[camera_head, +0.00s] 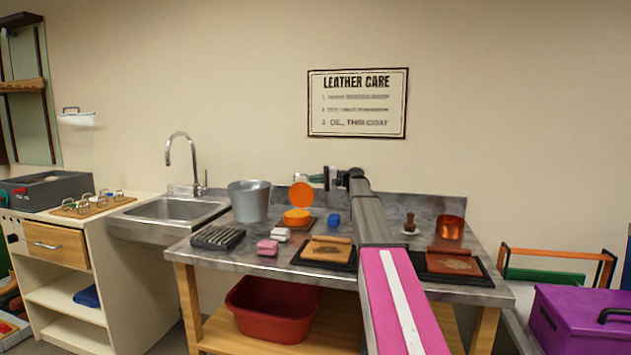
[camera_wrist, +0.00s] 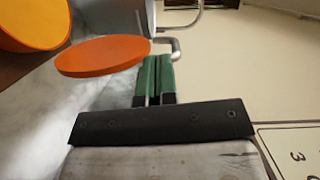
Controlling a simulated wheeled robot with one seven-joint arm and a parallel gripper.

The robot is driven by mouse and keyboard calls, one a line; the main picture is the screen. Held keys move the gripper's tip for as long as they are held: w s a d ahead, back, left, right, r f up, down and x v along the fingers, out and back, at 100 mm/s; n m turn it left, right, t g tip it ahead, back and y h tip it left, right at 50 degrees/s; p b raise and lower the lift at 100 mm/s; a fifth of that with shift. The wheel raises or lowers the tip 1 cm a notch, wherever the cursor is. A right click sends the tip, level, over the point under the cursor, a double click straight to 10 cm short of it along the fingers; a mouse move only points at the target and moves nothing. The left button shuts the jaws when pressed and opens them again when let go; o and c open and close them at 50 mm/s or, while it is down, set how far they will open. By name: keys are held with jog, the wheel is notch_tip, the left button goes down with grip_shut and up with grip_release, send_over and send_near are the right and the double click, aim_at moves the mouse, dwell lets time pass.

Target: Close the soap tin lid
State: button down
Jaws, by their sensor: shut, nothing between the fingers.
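The soap tin is a round orange tin (camera_head: 296,217) on the metal table, and its open orange lid (camera_head: 301,195) stands up behind it. In the wrist view the tin (camera_wrist: 32,22) is at the top left, partly cut off, and the lid (camera_wrist: 100,56) shows as a thin disc in front of my fingers. My gripper (camera_head: 308,178) is at the lid's upper right edge. Its green fingers (camera_wrist: 158,62) are together, shut and empty. They are close beside the lid's edge; I cannot tell whether they touch it.
Near the tin are a metal bucket (camera_head: 249,200), a white soap block (camera_head: 281,234), a pink block (camera_head: 267,247) and a blue block (camera_head: 333,220). A copper pot (camera_head: 450,228) stands at the right. The sink (camera_head: 175,209) is left of the table. The wall is behind.

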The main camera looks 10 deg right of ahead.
jog(key=shift+s+a+f+n+t+h, duration=0.3)
jog(key=shift+s+a+f+n+h, duration=0.2)
jog(key=shift+s+a+f+n, duration=1.05)
jog(key=shift+s+a+f+n+t+h, duration=0.4)
jog(key=shift+s+f+n, duration=0.6)
jog(key=shift+s+n, duration=1.2)
jog(key=shift+s+a+f+n+t+h, duration=0.2)
jog(key=shift+s+a+f+n+h, duration=0.55)
jog(key=shift+s+f+n, duration=1.1)
jog(key=shift+s+r+m, duration=0.3)
jog(key=shift+s+r, duration=0.1)
jog(key=shift+r, duration=0.15)
